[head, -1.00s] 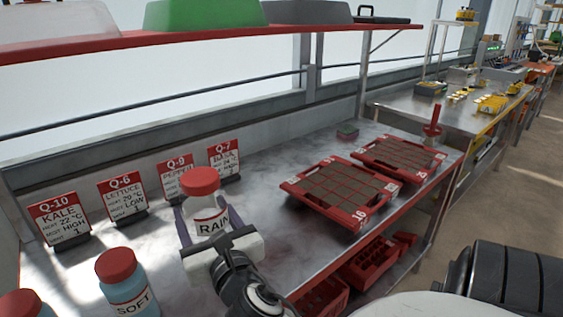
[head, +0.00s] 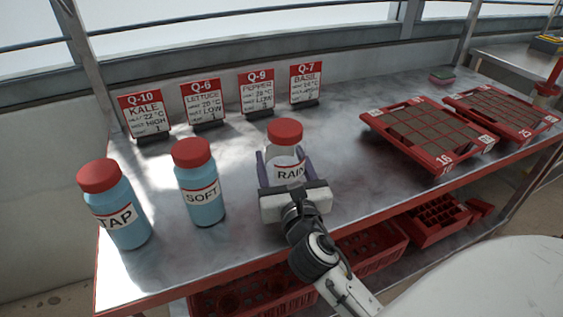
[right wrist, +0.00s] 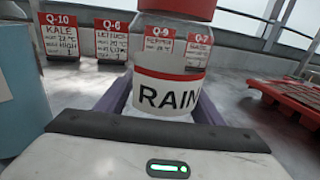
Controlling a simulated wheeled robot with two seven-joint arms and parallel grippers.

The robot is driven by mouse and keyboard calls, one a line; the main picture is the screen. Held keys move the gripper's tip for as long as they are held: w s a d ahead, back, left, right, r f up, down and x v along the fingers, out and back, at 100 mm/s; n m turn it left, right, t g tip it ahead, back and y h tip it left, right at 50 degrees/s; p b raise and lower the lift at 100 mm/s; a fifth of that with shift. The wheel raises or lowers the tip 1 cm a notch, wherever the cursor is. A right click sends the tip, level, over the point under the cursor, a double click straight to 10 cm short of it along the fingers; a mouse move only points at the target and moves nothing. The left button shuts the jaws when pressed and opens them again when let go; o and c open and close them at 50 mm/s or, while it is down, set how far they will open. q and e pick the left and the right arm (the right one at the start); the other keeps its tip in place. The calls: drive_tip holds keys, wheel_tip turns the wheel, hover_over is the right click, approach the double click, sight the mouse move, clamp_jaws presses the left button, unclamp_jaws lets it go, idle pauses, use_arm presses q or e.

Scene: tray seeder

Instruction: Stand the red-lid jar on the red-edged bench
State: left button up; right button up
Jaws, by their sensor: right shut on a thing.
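The RAIN jar (head: 286,153), clear with a red lid, is upright at the red-edged bench (head: 385,210), right of two blue red-lid jars. It also shows close up in the right wrist view (right wrist: 170,85). My right gripper (head: 285,172) is shut on it, with purple fingers on either side of its body. The gripper hides the jar's base, so I cannot tell whether it touches the bench top. The other jars are SOFT (head: 201,190) and TAP (head: 115,210), both upright on the bench. My left gripper is not in view.
Several red-topped sign cards, such as Q-9 (head: 257,94), stand along the back. Two red seed trays (head: 443,160) (head: 490,100) lie to the right. Red crates (head: 370,250) sit below the bench. Bench top between the RAIN jar and the trays is clear.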

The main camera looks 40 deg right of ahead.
sight(285, 162)
drive_tip(key=shift+f, duration=0.1)
drive_tip(key=o, duration=1.1)
drive_tip(key=shift+r, duration=0.25)
drive_tip(key=v, duration=0.5)
drive_tip(key=b+v, duration=0.1)
drive_tip(key=v, duration=0.4)
drive_tip(key=shift+s+a+f, duration=0.15)
drive_tip(key=shift+s+f, duration=0.05)
drive_tip(key=shift+s, duration=0.1)
drive_tip(key=shift+s+a+r, duration=0.15)
drive_tip(key=shift+s+a, duration=0.15)
drive_tip(key=shift+s, duration=0.35)
